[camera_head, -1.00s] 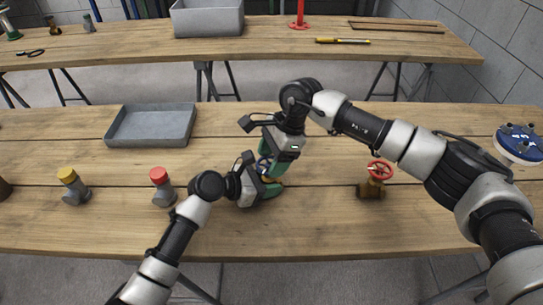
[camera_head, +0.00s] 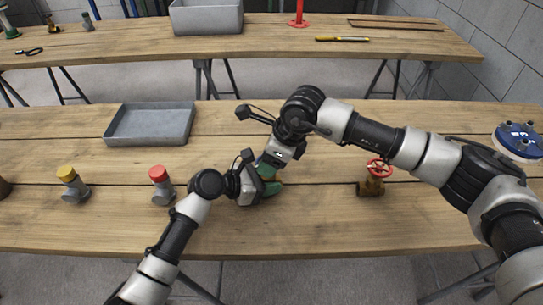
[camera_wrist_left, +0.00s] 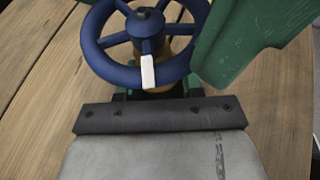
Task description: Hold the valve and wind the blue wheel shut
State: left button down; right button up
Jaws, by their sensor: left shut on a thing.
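The blue wheel (camera_wrist_left: 144,28) shows from close up in the left wrist view, with a white mark on the near part of its rim. A little of the brass valve (camera_wrist_left: 180,48) shows beneath it. In the head view the grippers hide nearly all of the valve. My left gripper (camera_head: 268,187) is low at the table, shut on the valve body. My right gripper (camera_head: 271,160) is above it, pointing down at the wheel. One green right finger (camera_wrist_left: 245,40) overlaps the wheel's right side; whether the fingers grip the rim is unclear.
A valve with a red wheel (camera_head: 374,178) stands to the right. Red-capped (camera_head: 161,185) and yellow-capped (camera_head: 72,185) fittings stand left. A grey tray (camera_head: 150,125) lies behind them. A blue flange (camera_head: 519,141) is at the far right. Bare tabletop lies between.

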pick_arm(q)
jog(key=shift+d, duration=0.1)
pick_arm(e)
jog(key=shift+w, duration=0.1)
dwell(0.3)
jog(key=o, duration=0.9)
jog(key=shift+o, duration=0.2)
jog(key=shift+r, duration=0.1)
jog(key=v, duration=1.2)
pick_arm(q)
jog(key=c, duration=0.6)
grip_release()
